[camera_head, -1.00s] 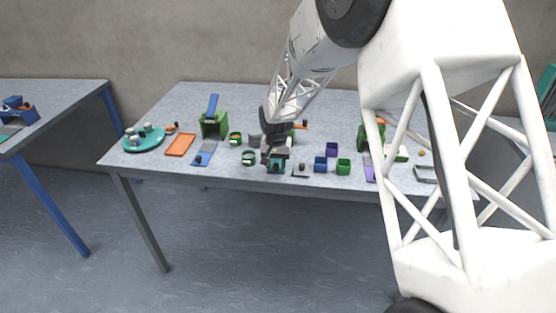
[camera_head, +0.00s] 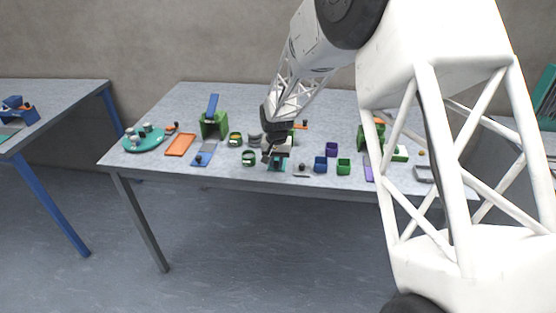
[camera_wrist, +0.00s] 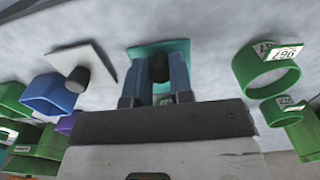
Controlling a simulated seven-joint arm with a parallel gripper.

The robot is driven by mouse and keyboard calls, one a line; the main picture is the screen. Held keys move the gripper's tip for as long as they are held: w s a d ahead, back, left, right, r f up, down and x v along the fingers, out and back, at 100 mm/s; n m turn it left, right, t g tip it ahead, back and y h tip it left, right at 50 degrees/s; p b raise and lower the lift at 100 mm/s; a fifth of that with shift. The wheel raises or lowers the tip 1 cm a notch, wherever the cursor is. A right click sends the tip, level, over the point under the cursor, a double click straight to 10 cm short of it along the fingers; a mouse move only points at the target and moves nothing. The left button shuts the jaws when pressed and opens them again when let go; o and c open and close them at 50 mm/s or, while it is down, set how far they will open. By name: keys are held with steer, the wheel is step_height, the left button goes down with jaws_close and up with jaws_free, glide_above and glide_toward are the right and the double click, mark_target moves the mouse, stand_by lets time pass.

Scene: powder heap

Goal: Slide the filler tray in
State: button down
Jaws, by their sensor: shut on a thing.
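My gripper (camera_wrist: 158,80) is shut on the dark knob (camera_wrist: 158,68) of a flat teal piece (camera_wrist: 158,46); its blue fingers stand on both sides of the knob. In the head view my gripper (camera_head: 278,154) is near the table's front edge, with the teal piece (camera_head: 277,167) just below it. I cannot tell whether the teal piece touches the table. No label shows which piece is the filler tray. A pale plate with a dark knob (camera_wrist: 76,78) lies beside it in the wrist view. A green housing (camera_head: 214,125) with a raised blue flap stands farther left.
Several small cups are around: a blue one (camera_head: 320,164), a green one (camera_head: 343,166), a purple one (camera_head: 331,149). Green labelled rings (camera_wrist: 265,72) lie close on the other side. A teal plate (camera_head: 143,146), an orange tray (camera_head: 180,145) and a blue slide (camera_head: 203,153) are at left.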

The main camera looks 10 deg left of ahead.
steer(key=shift+w, duration=4.5)
steer(key=c, duration=1.1)
jaws_free()
steer(key=shift+r, duration=0.15)
steer(key=shift+r, duration=3.55)
steer(key=shift+r, duration=0.1)
